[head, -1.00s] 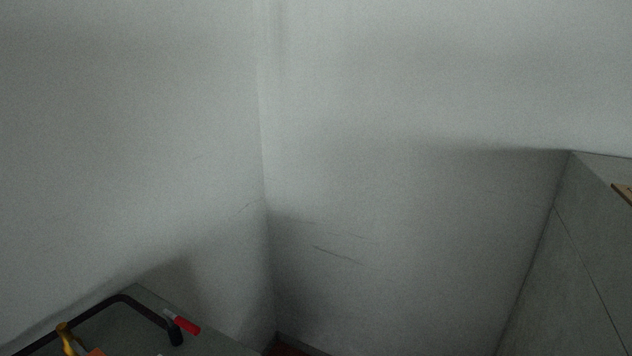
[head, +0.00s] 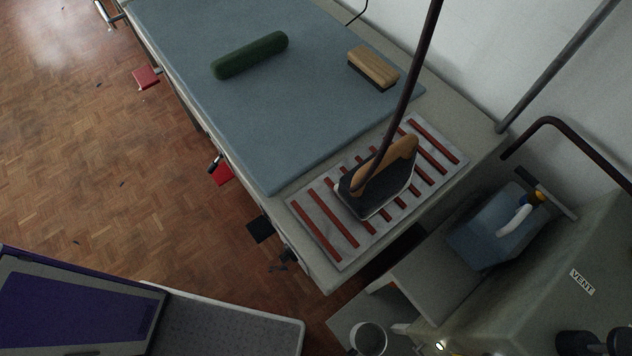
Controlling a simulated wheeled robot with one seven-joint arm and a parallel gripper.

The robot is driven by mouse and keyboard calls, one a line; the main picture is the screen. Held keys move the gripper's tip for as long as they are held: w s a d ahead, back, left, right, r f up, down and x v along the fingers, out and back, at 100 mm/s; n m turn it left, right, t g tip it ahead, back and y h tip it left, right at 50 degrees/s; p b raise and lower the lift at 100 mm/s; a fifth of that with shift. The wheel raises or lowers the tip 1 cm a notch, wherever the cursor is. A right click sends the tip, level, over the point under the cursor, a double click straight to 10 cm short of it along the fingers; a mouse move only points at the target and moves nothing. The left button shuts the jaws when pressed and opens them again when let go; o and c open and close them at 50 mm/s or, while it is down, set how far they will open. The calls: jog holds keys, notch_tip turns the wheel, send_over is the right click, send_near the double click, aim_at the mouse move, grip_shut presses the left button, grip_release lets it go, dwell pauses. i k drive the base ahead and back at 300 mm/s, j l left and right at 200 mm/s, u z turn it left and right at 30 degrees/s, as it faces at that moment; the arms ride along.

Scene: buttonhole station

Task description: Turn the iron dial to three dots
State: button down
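The iron (head: 382,180) rests on a pale rest plate with red strips (head: 326,221) at the near right end of the pressing table. It has a dark body, a light-edged sole and a tan wooden handle. A dark cord or hose rises from it. I cannot make out its dial or any dots at this size. My gripper is not in view.
A blue-grey pad (head: 240,110) covers the table, with a green roll (head: 250,55) and a wooden brush (head: 373,68) on it. A grey machine marked VENT (head: 581,282) stands at the lower right. Parquet floor (head: 90,150) is open at left.

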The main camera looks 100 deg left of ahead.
aim_at(288, 254)
jog(key=k+l+u, duration=0.1)
jog(key=u, duration=0.3)
jog(key=l+u, duration=0.1)
jog(key=u, duration=0.3)
jog(key=k+u, duration=0.15)
jog(key=u, duration=0.25)
jog(key=k+l+u, duration=0.1)
jog(key=u, duration=0.3)
jog(key=k, duration=0.55)
jog(key=k+u, duration=0.3)
jog(key=k+j+u, duration=0.1)
jog(key=u, duration=0.2)
jog(key=k, duration=0.05)
